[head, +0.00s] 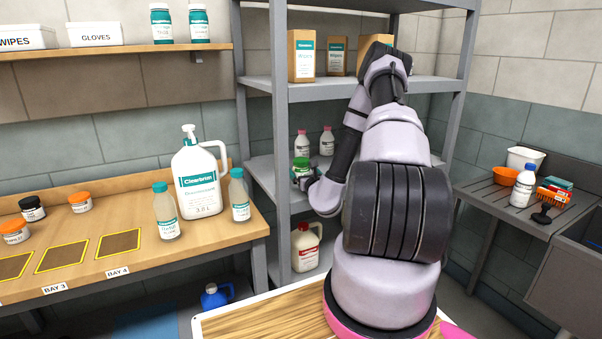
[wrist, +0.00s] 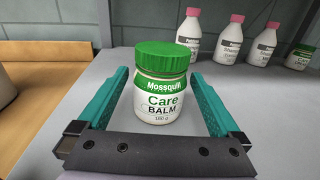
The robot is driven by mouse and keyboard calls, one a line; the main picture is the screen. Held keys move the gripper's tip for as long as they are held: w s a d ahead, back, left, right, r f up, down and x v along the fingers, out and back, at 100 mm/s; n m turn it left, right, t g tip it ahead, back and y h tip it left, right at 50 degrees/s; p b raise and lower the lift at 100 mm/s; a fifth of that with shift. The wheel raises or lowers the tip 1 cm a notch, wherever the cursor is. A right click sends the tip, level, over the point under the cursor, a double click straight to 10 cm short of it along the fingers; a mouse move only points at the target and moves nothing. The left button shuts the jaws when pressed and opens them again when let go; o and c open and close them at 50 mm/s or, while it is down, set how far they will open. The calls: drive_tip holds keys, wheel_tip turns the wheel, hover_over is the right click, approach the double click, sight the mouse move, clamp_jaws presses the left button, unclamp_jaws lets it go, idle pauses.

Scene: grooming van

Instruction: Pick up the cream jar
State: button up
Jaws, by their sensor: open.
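A white jar with a green lid, labelled "Care BALM" (wrist: 162,97), stands upright on the grey middle shelf (wrist: 255,130). It is likely the cream jar, though I read no "cream" on it. In the head view its green lid (head: 301,162) shows at the shelf's left part. My gripper (wrist: 161,80) is open, its teal fingers on either side of the jar with a visible gap at each side. The jar's lower part is close to my dark palm. In the head view my arm hides much of the shelf.
Pink-capped bottles (wrist: 228,38) and another green-lidded jar (wrist: 299,57) stand behind on the shelf. The shelf rack's front post (head: 281,150) is close left of my gripper. A workbench (head: 110,262) with a large pump jug (head: 200,190) stands left.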

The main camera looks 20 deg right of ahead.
drive_tip(key=w, duration=0.4)
drive_tip(key=shift+w+d+f, duration=0.15)
drive_tip(key=shift+w+d, duration=0.15)
drive_tip(key=c, duration=1.4)
drive_tip(key=shift+c, duration=0.2)
